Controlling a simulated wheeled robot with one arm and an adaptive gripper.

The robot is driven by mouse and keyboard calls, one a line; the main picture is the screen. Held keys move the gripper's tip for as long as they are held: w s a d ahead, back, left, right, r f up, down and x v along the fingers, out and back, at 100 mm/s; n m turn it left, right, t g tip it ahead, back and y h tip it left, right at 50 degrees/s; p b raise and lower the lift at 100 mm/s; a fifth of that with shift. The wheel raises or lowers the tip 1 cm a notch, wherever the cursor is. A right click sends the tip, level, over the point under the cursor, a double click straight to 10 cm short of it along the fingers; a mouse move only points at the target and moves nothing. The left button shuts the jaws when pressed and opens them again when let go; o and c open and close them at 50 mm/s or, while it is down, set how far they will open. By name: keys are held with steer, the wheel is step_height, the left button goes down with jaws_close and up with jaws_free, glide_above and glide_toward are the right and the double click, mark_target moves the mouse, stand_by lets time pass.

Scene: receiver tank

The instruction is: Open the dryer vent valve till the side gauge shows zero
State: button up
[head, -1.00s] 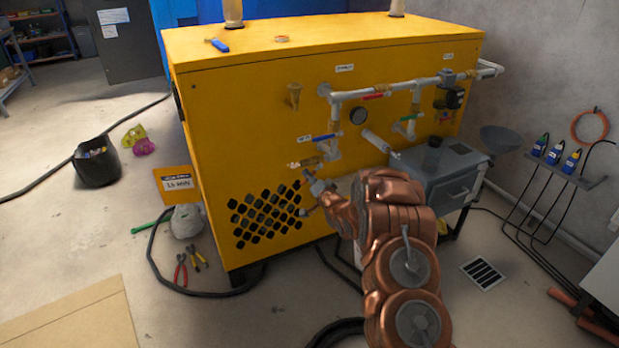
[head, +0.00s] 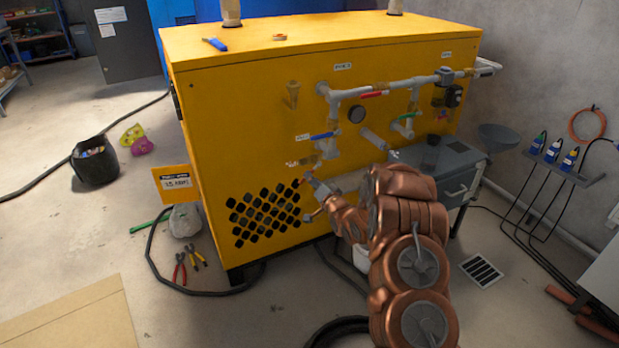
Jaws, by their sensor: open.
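A yellow dryer cabinet (head: 230,130) carries grey piping on its front. A blue lever (head: 323,136), a red lever (head: 375,94) and a green lever (head: 407,115) sit on the pipes. I cannot read the labels to tell which is the vent valve. A small brass fitting (head: 303,161) sits below the blue lever. My copper-coloured arm reaches in from the lower right. My gripper (head: 306,198) is open and empty, in front of the cabinet below the brass fitting. Contact cannot be told.
A grey box on legs (head: 455,170) stands right of my arm, with a funnel (head: 503,137) behind. A black hose (head: 205,291), pliers (head: 180,270) and a yellow sign (head: 173,183) are at the lower left.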

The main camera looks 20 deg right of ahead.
steer(key=s+d, duration=0.1)
steer(key=s, duration=0.7)
steer(key=shift+s, duration=0.15)
steer(key=shift+c, duration=0.4)
